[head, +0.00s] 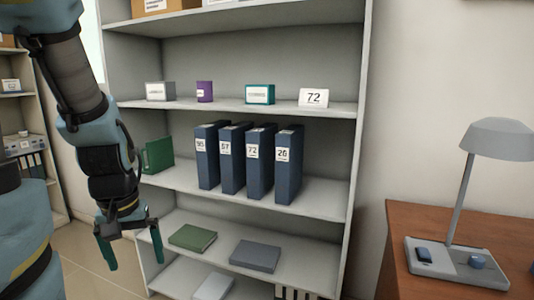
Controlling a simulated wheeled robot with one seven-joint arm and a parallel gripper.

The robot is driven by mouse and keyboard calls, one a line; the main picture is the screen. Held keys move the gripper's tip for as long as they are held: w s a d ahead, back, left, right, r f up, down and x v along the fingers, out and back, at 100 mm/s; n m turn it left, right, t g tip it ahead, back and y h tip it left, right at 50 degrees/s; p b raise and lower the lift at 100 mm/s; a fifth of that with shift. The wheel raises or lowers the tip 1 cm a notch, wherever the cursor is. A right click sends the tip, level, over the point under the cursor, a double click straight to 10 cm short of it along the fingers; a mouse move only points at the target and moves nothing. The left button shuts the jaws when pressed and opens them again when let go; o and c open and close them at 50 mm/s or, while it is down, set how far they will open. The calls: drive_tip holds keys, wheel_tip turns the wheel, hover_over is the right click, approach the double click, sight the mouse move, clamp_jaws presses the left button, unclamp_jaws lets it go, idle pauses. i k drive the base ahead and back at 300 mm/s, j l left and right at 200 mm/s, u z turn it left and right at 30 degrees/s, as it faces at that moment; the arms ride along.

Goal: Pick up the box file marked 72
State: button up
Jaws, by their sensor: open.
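The box file marked 72 (257,171) is a dark blue upright file on the middle shelf (325,205) of the grey shelving unit. It stands third from the left in a row of similar blue files, between the file marked 67 (230,170) and the file marked 26 (286,175). The file marked 95 (206,165) is at the row's left end. A white card reading 72 (313,97) stands on the shelf above. My gripper (130,252) hangs open and empty, fingers downward, left of and lower than the files, apart from them.
A green book (158,155) stands left of the files. Small boxes stand above, including a teal-edged box (260,94). A green file (192,237) and a grey-blue file (255,255) lie flat below. A wooden desk (430,219) with a lamp (497,138) is at right.

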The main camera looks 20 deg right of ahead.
sight(259, 141)
drive_tip(key=l+u, duration=1.1)
